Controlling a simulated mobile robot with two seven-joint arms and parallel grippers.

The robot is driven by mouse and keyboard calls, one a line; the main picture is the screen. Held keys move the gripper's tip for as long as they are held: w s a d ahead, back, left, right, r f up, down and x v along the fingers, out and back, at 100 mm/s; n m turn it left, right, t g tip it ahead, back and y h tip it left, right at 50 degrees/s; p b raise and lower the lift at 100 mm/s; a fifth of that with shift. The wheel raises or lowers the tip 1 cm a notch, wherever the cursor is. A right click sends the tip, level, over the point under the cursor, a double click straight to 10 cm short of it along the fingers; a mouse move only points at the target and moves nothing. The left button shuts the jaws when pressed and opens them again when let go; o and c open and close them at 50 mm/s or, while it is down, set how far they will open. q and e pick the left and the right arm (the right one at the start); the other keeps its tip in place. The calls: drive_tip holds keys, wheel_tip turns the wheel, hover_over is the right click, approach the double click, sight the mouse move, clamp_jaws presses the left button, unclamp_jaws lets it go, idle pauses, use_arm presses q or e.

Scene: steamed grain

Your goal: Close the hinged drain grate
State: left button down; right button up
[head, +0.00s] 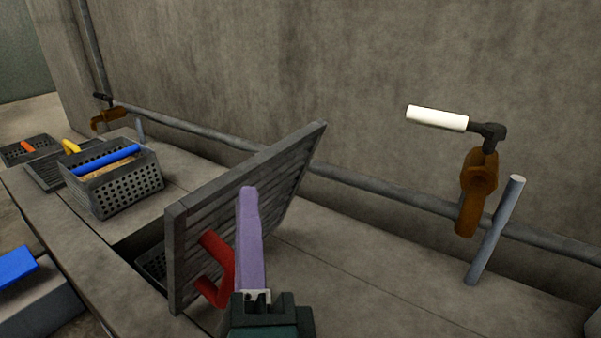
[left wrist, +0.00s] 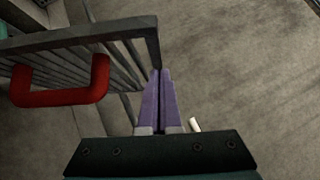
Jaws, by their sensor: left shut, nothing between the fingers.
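The drain grate (head: 275,178) is a grey slatted panel that stands tilted up over a dark opening (head: 150,245) in the concrete ledge. A red handle (head: 218,262) is fixed to its near face. My left gripper (head: 249,192) has its purple fingers shut and empty, and in the head view they overlap the grate's face beside the handle. In the left wrist view the grate (left wrist: 85,38) and its red handle (left wrist: 60,98) are at the left, and the fingertips (left wrist: 161,72) are by the grate's corner. I cannot tell whether they touch. My right gripper is not in view.
A perforated basket (head: 120,185) with a blue handle stands on the ledge at left, with other flat grates behind it. A pipe (head: 370,185) runs along the wall. A rusty valve (head: 478,185) with a white lever (head: 437,118) and a grey post (head: 495,230) are at right.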

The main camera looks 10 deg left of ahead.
use_arm(q)
drive_tip(key=shift+w+a+r, duration=0.1)
drive_tip(key=shift+a+r, duration=0.05)
drive_tip(key=shift+a, duration=0.3)
drive_tip(key=shift+d, duration=0.1)
